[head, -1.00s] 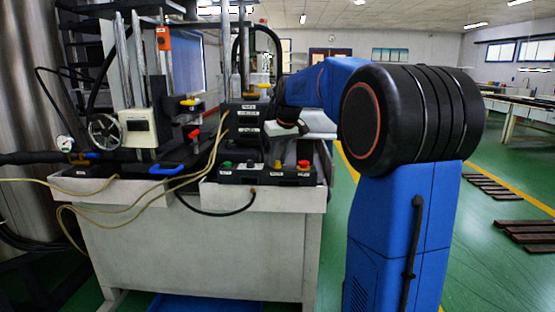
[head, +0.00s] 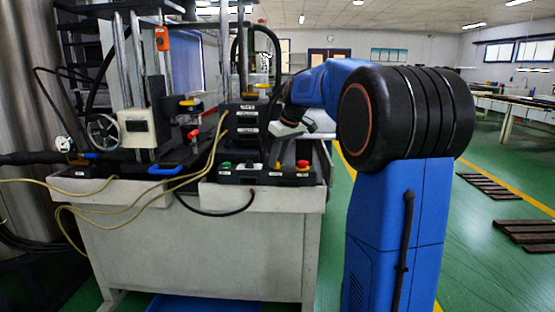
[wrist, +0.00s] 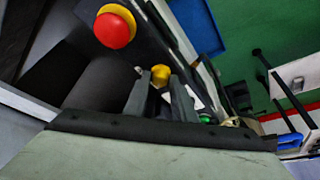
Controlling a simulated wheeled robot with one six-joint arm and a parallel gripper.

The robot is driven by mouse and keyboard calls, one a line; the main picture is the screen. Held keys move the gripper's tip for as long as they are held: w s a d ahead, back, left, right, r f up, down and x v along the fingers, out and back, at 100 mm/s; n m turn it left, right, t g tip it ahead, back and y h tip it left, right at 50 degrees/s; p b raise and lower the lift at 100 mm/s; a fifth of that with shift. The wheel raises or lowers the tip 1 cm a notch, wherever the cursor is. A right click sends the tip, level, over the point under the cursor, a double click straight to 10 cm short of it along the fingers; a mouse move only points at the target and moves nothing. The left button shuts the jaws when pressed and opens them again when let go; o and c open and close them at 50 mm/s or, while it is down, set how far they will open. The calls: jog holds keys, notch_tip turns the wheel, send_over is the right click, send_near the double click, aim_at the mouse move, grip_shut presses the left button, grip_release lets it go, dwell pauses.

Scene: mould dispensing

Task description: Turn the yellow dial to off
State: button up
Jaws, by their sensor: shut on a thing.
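The yellow dial (wrist: 160,74) is on the black control box (head: 233,178) at the front edge of the bench. In the wrist view it sits between the fingertips of my gripper (wrist: 161,82), which is shut on it. In the head view my gripper (head: 282,152) reaches down to the box from behind and to the right. Only a little of the dial (head: 277,166) shows there. Its off marking cannot be read in either view.
The red button (wrist: 115,28) with a yellow collar and the green button (wrist: 207,117) flank the dial. A black labelled block (head: 241,122) stands behind the box. A yellow hose (head: 190,179) runs over the bench to the left.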

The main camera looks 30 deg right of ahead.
jog(key=o, duration=1.1)
jog(key=shift+c, duration=0.2)
jog(key=v, duration=1.7)
jog(key=shift+r, duration=0.15)
jog(key=shift+s, duration=0.1)
jog(key=s+a+f+m, duration=0.1)
jog(key=s+a+f, duration=1.1)
jog(key=s+a, duration=0.25)
jog(key=s+a+f, duration=0.3)
jog(key=s+f, duration=0.6)
jog(key=f, duration=0.1)
jog(key=s+a+f+m+h, duration=0.1)
jog(key=s+a+f, duration=0.2)
jog(key=s+f, duration=0.6)
jog(key=shift+f, duration=0.75)
